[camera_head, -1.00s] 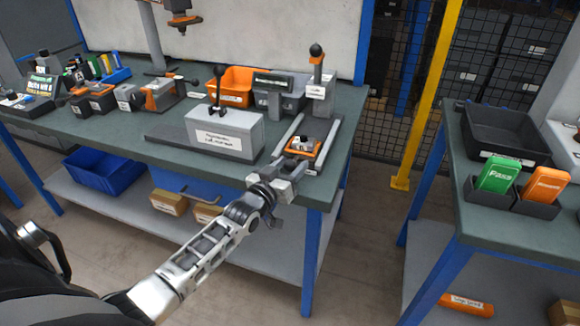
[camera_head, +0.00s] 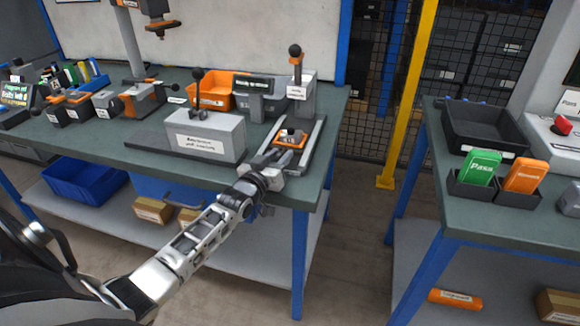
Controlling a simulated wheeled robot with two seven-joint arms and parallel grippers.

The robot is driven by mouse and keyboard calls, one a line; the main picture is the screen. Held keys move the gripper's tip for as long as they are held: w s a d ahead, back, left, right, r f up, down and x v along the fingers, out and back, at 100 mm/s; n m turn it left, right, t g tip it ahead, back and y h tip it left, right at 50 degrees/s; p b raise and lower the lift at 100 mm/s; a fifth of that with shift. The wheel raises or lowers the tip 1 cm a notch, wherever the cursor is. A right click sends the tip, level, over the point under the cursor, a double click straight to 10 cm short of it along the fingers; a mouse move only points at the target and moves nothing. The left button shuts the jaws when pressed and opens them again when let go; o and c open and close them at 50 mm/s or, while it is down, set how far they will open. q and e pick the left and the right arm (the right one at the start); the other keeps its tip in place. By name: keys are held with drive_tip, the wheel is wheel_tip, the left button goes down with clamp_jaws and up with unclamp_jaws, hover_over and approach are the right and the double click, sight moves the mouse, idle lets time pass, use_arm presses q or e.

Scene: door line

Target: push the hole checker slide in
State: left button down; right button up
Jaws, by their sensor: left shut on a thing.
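The hole checker stands at the right end of the long bench, with an upright lever with a black knob (camera_head: 295,52) and a small display (camera_head: 253,85). In front of it, its slide (camera_head: 288,146) lies between two light rails and carries an orange part (camera_head: 291,137) with a grey piece on it. My left gripper (camera_head: 270,162) is at the slide's front end, shut on what looks like its front handle. The fingers largely hide the handle. My right gripper is out of view.
A grey labelled fixture block (camera_head: 205,138) stands close left of the slide, and an orange bin (camera_head: 212,92) sits behind it. A second table at right holds a black tray (camera_head: 485,130), a green Pass holder (camera_head: 481,167) and an orange holder (camera_head: 525,176).

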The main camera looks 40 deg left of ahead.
use_arm(q)
drive_tip(key=shift+s, duration=0.15)
drive_tip(key=c, duration=1.1)
unclamp_jaws()
drive_tip(key=shift+s, duration=0.1)
drive_tip(key=s+d, duration=0.2)
drive_tip(key=s, duration=1.3)
drive_tip(key=shift+s+p, duration=0.3)
drive_tip(key=shift+p, duration=0.05)
